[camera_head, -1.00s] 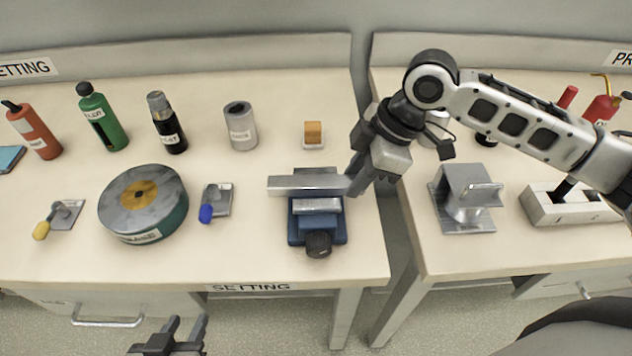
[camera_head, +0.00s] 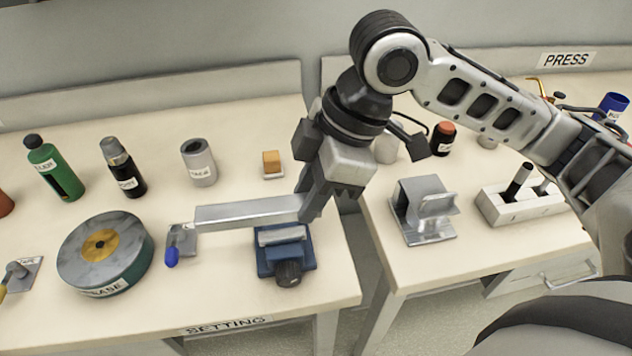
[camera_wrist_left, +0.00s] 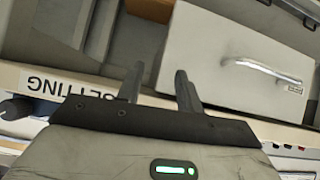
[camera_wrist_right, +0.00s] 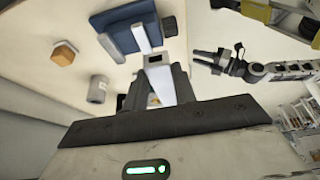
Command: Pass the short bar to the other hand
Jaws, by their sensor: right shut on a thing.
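The short bar (camera_head: 245,212) is a plain grey metal bar. My right gripper (camera_head: 316,200) is shut on its right end, and the bar points left, held level above the bench near the blue vise (camera_head: 285,252). In the right wrist view the bar (camera_wrist_right: 158,82) sticks out from between the fingers (camera_wrist_right: 160,100). My left gripper is out of the head view. In the left wrist view its fingers (camera_wrist_left: 160,88) are apart with nothing between them, in front of the bench edge and a drawer. The right wrist view shows it open, away from the bar.
A round grey-topped base (camera_head: 105,250) and a small plate with a blue handle (camera_head: 178,245) stand left of the vise. Bottles and a grey cylinder (camera_head: 198,162) stand behind. A metal stand (camera_head: 424,208) and white block (camera_head: 530,204) are on the right bench.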

